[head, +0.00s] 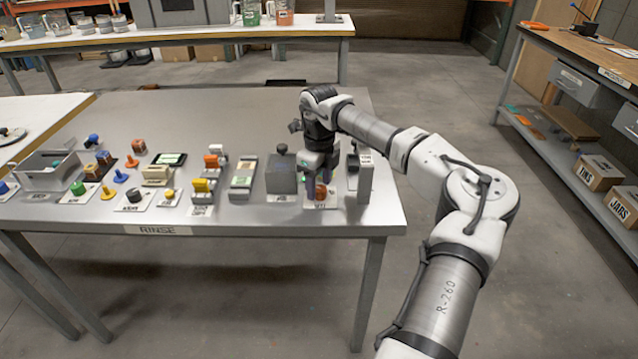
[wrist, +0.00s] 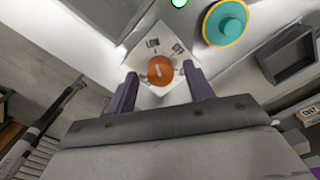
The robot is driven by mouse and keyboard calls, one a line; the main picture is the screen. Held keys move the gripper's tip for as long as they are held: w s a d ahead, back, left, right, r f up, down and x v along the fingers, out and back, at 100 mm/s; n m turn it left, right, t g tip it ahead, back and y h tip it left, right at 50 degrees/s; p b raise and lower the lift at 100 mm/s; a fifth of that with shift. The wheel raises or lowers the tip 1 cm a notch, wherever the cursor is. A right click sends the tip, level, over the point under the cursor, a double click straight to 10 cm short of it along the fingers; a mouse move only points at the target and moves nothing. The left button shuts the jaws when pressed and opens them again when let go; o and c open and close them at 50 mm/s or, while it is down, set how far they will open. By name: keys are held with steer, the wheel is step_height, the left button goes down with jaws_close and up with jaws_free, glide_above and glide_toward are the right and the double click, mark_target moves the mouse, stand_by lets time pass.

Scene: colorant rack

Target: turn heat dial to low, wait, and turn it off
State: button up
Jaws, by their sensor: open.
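The heat dial is an orange-brown round knob on a white plate (wrist: 140,40) marked LOW and OFF. In the wrist view the dial (wrist: 160,69) has a pale mark on its top; I cannot tell exactly which label it points at. In the head view the dial (head: 321,191) is partly hidden behind my gripper, near the table's right end. My gripper (head: 318,180) points down over it. In the wrist view its two purple-grey fingers (wrist: 160,76) are apart, one on each side of the dial. I cannot tell whether they touch it.
A grey box with a dark knob (head: 281,175) stands just left of the dial, and a grey upright post (head: 365,178) just right. Several small controls and blocks fill the table (head: 240,105) further left. The table's back is clear. A teal disc (wrist: 226,22) shows in the wrist view.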

mark_target(319, 188)
step_height(319, 188, up, 13)
steer(key=b, duration=0.1)
steer(key=shift+r, duration=0.15)
